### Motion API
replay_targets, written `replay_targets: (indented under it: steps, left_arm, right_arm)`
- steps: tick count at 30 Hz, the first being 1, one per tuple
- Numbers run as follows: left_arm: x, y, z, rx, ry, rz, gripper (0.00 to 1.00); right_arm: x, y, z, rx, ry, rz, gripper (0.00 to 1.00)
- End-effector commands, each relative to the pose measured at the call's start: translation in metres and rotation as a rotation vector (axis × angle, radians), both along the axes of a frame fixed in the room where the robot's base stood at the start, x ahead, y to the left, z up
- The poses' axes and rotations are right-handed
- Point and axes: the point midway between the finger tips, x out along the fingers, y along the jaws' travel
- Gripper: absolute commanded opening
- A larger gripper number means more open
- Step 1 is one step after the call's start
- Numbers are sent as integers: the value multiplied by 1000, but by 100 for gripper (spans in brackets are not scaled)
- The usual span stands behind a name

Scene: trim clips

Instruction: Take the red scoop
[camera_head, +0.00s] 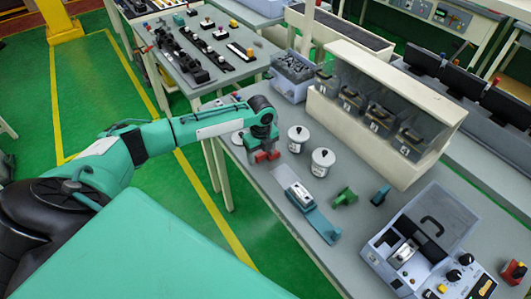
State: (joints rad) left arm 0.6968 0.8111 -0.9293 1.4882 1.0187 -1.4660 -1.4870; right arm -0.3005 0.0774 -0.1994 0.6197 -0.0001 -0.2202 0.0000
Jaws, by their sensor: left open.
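A red piece (265,157), which looks like the red scoop, is at the left edge of the grey bench, right below my left gripper (263,146). The gripper reaches in from the left at the end of my green arm and points down. It is open. Its dark body covers part of the red piece, and I cannot tell whether the fingers are around it or just above it. My right gripper is not in view.
Two white lidded pots (322,162) stand close to the right of the gripper. A scale-like device (299,194), a green scoop-like piece (345,197) and a teal piece (380,195) lie nearer. A clear-fronted bin rack (375,110) stands behind; a control box (420,245) is at right.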

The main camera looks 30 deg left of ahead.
Motion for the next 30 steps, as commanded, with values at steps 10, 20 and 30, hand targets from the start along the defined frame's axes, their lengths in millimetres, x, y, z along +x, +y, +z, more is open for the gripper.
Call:
replay_targets:
  steps: [10,20,30]
  left_arm:
    - [0,0,-2,0,-1,0,45]
    - [0,0,-1,0,-1,0,17]
    - [1,1,19,1,-4,1,17]
  right_arm:
    - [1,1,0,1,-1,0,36]
    - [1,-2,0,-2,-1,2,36]
    - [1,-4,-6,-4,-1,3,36]
